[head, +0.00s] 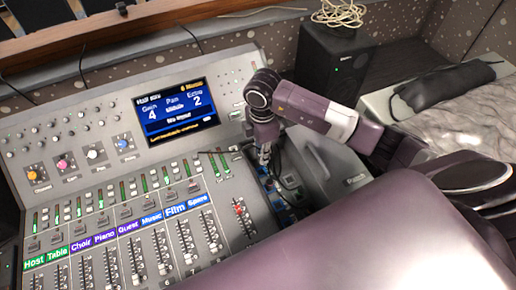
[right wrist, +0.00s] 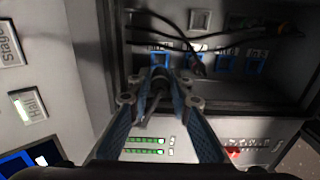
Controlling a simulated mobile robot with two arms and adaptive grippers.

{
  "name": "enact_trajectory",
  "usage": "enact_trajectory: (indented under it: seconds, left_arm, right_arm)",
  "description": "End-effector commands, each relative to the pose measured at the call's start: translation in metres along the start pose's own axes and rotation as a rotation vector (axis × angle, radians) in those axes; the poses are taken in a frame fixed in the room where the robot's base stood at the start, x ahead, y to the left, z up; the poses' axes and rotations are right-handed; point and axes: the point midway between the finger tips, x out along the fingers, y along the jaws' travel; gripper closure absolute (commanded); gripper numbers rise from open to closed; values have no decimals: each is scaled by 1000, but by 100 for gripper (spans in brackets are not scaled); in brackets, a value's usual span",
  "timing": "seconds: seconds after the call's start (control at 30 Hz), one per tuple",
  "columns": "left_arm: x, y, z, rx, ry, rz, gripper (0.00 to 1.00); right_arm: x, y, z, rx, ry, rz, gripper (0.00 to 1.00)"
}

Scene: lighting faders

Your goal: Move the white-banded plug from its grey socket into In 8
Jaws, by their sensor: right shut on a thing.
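My right gripper (head: 265,156) reaches down over the recessed socket bay at the console's right side. In the right wrist view its fingertips (right wrist: 159,84) are closed around a dark plug (right wrist: 157,92). I cannot make out a white band on it. The fingertips are in front of the leftmost blue socket (right wrist: 160,59) of a row; I cannot tell whether the plug is in it. A grey socket (right wrist: 200,20) shows empty farther back. My left gripper is out of view.
Black cables (right wrist: 165,41) cross the bay, one ending near the second blue socket. The console (head: 120,180) with faders and a screen (head: 176,107) lies left; a black speaker (head: 335,62) stands behind.

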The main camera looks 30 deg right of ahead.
Motion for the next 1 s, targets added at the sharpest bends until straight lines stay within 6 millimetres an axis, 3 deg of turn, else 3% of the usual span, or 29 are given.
enact_trajectory:
  seconds: [0.5,1.0]
  left_arm:
    - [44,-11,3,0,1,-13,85]
    - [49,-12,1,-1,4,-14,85]
  right_arm:
    - [52,0,0,0,-1,-1,100]
    - [59,0,0,-1,0,-1,100]
